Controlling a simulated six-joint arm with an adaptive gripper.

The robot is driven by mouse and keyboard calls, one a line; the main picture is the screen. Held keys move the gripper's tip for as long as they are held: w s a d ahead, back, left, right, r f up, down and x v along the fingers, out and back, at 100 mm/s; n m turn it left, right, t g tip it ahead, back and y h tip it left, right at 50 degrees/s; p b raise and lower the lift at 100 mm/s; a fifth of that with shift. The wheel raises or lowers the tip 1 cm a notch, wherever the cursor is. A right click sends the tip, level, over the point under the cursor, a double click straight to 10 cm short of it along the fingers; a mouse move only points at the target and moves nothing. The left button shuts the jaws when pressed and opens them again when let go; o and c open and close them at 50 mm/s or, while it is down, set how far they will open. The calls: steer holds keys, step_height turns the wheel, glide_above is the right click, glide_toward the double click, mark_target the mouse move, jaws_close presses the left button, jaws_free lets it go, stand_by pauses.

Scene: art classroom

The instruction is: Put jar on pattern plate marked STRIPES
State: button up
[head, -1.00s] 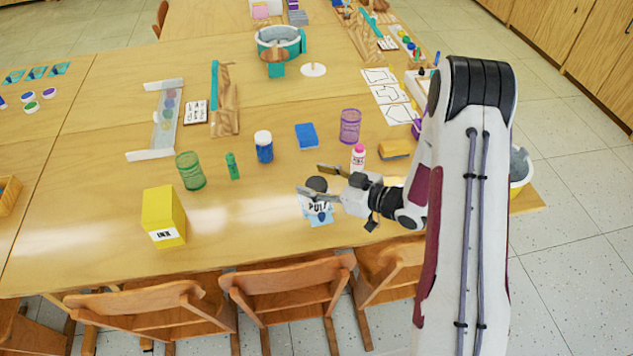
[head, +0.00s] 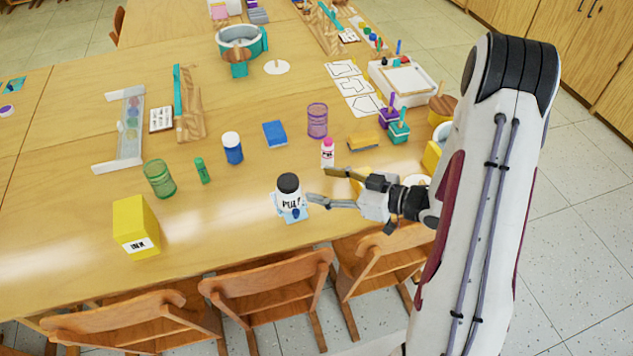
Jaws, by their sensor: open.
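A white jar (head: 288,200) with a black lid and dark lettering stands upright near the table's front edge. Its base is over a light-blue plate (head: 293,218), of which only a part shows around the jar. I cannot read a STRIPES mark on this plate. My gripper (head: 318,183) is just to the right of the jar. Its two fingers are spread, with nothing between them, and appear apart from the jar.
A pink-and-white bottle (head: 328,150) stands close behind my gripper. Chairs (head: 267,287) line the front edge.

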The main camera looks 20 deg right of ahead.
steer(key=shift+s+d+r, duration=0.1)
steer(key=shift+s+d, duration=0.1)
steer(key=shift+s, duration=0.05)
steer(key=shift+w, duration=0.1)
stand_by(0.5)
steer(key=w+d+r+m+h, duration=0.1)
steer(key=w+d+r+h, duration=0.3)
steer(key=d+r+h, duration=0.3)
steer(key=s+d+r+m+h, duration=0.25)
steer(key=s+r+h, duration=0.2)
steer(key=r, duration=0.45)
steer(key=s+a+r+m+g, duration=0.1)
steer(key=s+a, duration=0.3)
steer(key=s, duration=0.4)
steer(key=s+a+r+m+g+y, duration=0.1)
steer(key=s+a+r+m+g, duration=0.1)
steer(key=s, duration=0.7)
steer(key=s+a+r+m+g, duration=0.2)
steer(key=s+a+r, duration=0.1)
steer(key=s+a, duration=0.3)
steer(key=shift+s+a, duration=0.4)
steer(key=shift+s, duration=0.75)
